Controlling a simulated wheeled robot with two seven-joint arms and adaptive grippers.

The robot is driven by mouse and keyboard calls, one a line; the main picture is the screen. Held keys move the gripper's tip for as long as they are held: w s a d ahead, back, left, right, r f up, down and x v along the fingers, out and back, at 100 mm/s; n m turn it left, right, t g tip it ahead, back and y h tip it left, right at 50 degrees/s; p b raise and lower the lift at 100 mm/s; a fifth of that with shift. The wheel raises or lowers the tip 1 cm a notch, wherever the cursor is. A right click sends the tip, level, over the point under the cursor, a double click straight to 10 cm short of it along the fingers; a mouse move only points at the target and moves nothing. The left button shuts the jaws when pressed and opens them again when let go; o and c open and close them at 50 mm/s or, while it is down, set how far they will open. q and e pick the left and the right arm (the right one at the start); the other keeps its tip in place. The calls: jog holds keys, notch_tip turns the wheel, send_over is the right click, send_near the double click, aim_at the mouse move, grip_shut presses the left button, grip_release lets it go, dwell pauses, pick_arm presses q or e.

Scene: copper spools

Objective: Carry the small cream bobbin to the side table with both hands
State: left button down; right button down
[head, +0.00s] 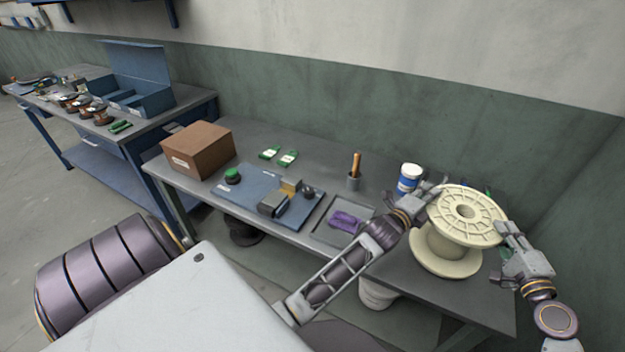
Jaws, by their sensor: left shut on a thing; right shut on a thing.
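The cream bobbin (447,244) is upright at the right end of the near grey table (330,160), with its ribbed upper flange facing up. My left gripper (432,194) is shut on the left side of its upper flange. My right gripper (505,236) is shut on the right side of that flange. I cannot tell whether the lower flange touches the tabletop or hangs just above it. The fingertips are partly hidden at the rim. Another table (165,119) stands at the far left; the view does not show which one is the side table.
A white-and-blue tub (409,178) stands close behind my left gripper. A grey tray (330,236) with a purple cloth (345,221), a blue mat (245,204) with devices, and a cardboard box (199,150) lie further left. A wall closes off the right side.

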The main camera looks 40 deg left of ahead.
pick_arm(q)
jog(key=shift+f+b, duration=0.55)
jog(key=shift+f, duration=0.05)
pick_arm(e)
jog(key=shift+f, duration=0.55)
pick_arm(q)
jog(key=c, duration=1.5)
grip_release()
pick_arm(e)
jog(key=c, duration=1.5)
grip_release()
pick_arm(q)
jog(key=shift+o, duration=0.2)
pick_arm(e)
jog(key=shift+o, duration=0.2)
pick_arm(q)
jog(key=shift+s, duration=0.15)
jog(key=s+a, duration=0.1)
jog(key=s, duration=1)
jog(key=shift+s+a, duration=0.2)
jog(key=shift+s, duration=0.1)
pick_arm(e)
jog(key=shift+s+d, duration=0.1)
jog(key=v, duration=1.1)
jog(key=shift+s+d, duration=0.3)
